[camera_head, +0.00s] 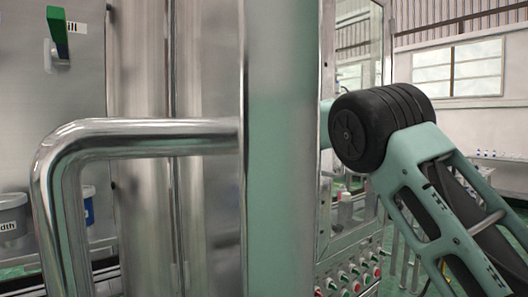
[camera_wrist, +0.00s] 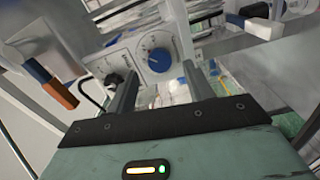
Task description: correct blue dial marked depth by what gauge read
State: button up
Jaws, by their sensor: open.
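In the wrist view a round blue dial (camera_wrist: 159,60) sits on a light panel with a printed scale around it. My gripper (camera_wrist: 156,78) is open, its two dark fingers pointing toward the panel, one on each side below the dial. The dial appears beyond the fingertips; whether anything touches it I cannot tell. A black knob (camera_wrist: 114,79) is on the same panel, left of the dial, close to the left finger. No gauge reading can be made out. In the head view the dial and my gripper are hidden.
A bent steel pipe (camera_head: 140,137) and a wide metal post fill the near head view. A panel of colored buttons (camera_head: 350,277) is at lower center right. A green-handled lever (camera_head: 57,30) is at upper left. An orange and blue handle (camera_wrist: 52,84) shows in the wrist view.

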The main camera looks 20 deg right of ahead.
jog(key=b+v, duration=0.4)
jog(key=v, duration=1)
jog(key=s+a+f+m+g+h+p, duration=0.1)
jog(key=s+a+f+m+g, duration=0.45)
jog(key=s+f, duration=0.45)
jog(key=s+a+f+m+g+h+p, duration=0.1)
jog(key=s+a+f+m+g, duration=0.3)
jog(key=s+a+f, duration=0.45)
jog(key=s+f+m+g+h, duration=0.1)
jog(key=s+f+g, duration=0.1)
jog(key=s, duration=0.7)
jog(key=s+d+f+m+g+h+p, duration=0.1)
jog(key=s+f+g, duration=0.2)
jog(key=s, duration=0.7)
jog(key=s+d+f+m+g+h+p, duration=0.1)
jog(key=s+f, duration=0.4)
jog(key=s, duration=0.5)
jog(key=shift+s+f+g, duration=0.2)
jog(key=shift+f+g, duration=0.2)
jog(key=shift+g, duration=0.45)
